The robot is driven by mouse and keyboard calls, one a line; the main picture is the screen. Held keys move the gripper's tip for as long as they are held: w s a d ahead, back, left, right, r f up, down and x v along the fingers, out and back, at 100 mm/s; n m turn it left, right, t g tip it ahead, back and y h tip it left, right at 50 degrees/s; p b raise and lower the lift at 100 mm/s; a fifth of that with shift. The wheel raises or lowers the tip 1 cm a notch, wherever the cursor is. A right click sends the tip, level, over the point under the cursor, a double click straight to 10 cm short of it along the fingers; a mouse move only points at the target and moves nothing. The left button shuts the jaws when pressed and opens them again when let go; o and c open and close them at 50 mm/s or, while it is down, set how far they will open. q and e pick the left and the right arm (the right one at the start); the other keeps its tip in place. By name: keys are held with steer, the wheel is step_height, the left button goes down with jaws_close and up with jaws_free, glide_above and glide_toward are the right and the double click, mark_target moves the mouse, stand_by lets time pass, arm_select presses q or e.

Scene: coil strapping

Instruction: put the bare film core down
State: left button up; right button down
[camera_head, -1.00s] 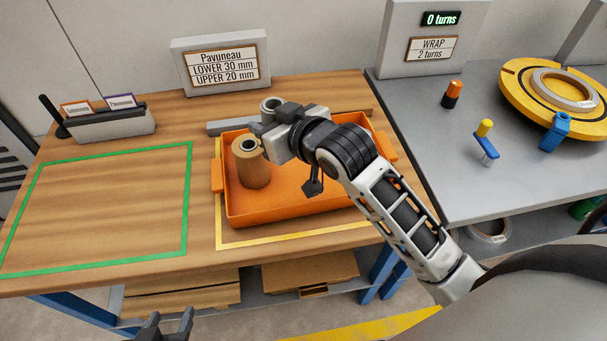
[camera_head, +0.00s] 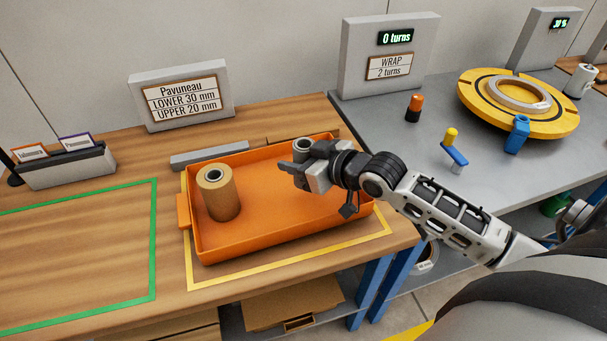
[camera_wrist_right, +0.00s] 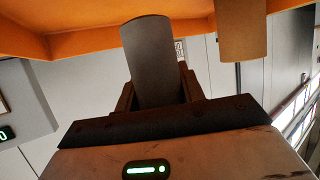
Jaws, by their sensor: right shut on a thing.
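The bare film core is a grey tube with a hollow end (camera_head: 302,146). In the right wrist view the grey core (camera_wrist_right: 151,60) stands between the two fingers. My right gripper (camera_head: 297,168) is shut on it, above the back right part of the orange tray (camera_head: 290,233). In the head view the gripper hides most of the core. I cannot tell whether the core's lower end touches the tray floor. A brown film roll (camera_head: 218,196) stands upright in the tray's left part, apart from the core. My left gripper is out of view.
The tray floor is clear between roll and gripper and in front. A grey bar (camera_head: 209,155) lies behind the tray. A green-outlined area (camera_head: 153,240) is empty at left. The grey bench at right holds a yellow turntable (camera_head: 518,113).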

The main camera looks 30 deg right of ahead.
steer(key=f, duration=0.2)
steer(key=d+f, duration=0.1)
steer(key=shift+s+f, duration=0.25)
steer(key=shift+f, duration=0.15)
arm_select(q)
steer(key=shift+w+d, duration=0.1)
arm_select(e)
steer(key=shift+f, duration=0.3)
steer(key=shift+f, duration=0.1)
steer(key=c, duration=0.9)
jaws_free()
steer(key=shift+o, duration=0.2)
arm_select(q)
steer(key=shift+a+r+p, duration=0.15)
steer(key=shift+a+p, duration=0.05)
steer(key=shift+p, duration=0.35)
arm_select(e)
steer(key=v, duration=1.2)
